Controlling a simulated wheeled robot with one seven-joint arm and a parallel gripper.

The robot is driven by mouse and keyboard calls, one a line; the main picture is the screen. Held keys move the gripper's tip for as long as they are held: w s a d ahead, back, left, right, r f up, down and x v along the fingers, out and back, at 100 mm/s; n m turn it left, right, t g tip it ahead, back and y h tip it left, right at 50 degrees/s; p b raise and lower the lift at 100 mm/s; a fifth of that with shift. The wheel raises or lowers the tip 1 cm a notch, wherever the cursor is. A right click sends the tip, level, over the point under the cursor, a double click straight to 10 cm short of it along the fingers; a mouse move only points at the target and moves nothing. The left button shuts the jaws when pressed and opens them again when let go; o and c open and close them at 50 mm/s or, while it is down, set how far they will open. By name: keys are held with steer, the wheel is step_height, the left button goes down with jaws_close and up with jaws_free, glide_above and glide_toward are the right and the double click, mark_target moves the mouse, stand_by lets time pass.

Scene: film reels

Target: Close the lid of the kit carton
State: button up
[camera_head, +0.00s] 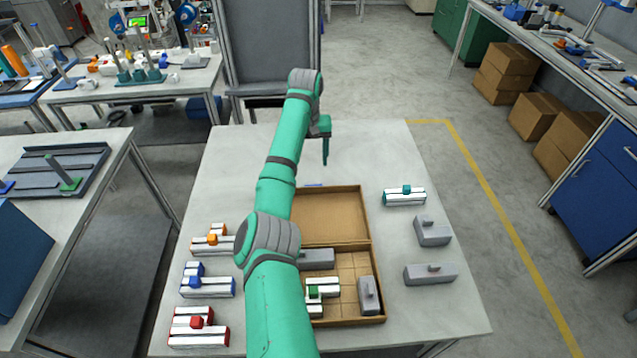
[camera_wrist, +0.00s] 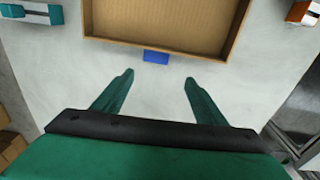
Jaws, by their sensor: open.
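The kit carton (camera_head: 379,262) stands on the table with its lid (camera_head: 330,214) folded back, lying open on the far side. In the wrist view the lid's shallow inside (camera_wrist: 165,22) shows at the top. A blue tab (camera_wrist: 156,57) sits at the middle of the lid's outer edge; it peeks out beside my arm in the head view (camera_head: 313,185). My gripper (camera_head: 325,160) is beyond that edge, above the table. In the wrist view my gripper (camera_wrist: 160,78) is open and empty, its fingers spread wider than the tab and apart from it. My arm hides the carton's left side.
The carton holds grey blocks (camera_head: 368,295) and a green-and-white part (camera_head: 316,290). Orange (camera_head: 212,241), blue (camera_head: 207,286) and red (camera_head: 199,328) parts lie left of it. A teal part (camera_head: 404,196) and two grey blocks (camera_head: 432,232) lie right. The table's far end is clear.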

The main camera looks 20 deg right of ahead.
steer(key=f, duration=0.6)
steer(key=s+d+f, duration=0.1)
steer(key=f, duration=0.3)
steer(key=shift+s+f, duration=0.1)
